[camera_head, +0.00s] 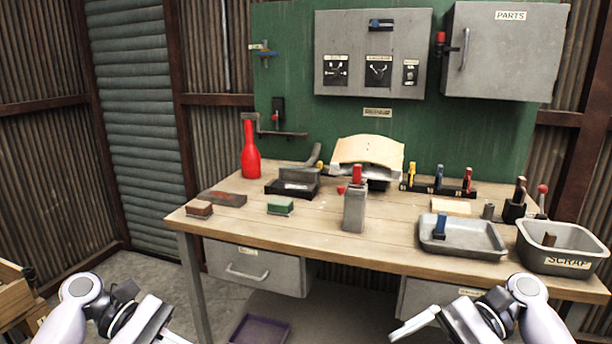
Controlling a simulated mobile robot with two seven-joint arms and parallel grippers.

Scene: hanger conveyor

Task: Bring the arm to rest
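My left gripper (155,325) is at the bottom left edge, in front of and below the workbench (320,240). My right gripper (435,325) is at the bottom edge, right of the middle, also in front of the bench. Both are partly cut off by the frame, so I cannot tell whether their fingers are open or shut. I see no object in either one. Both arms are apart from the bench and from the things on it.
A purple tray (259,331) lies below. A wooden crate (20,300) is at left.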

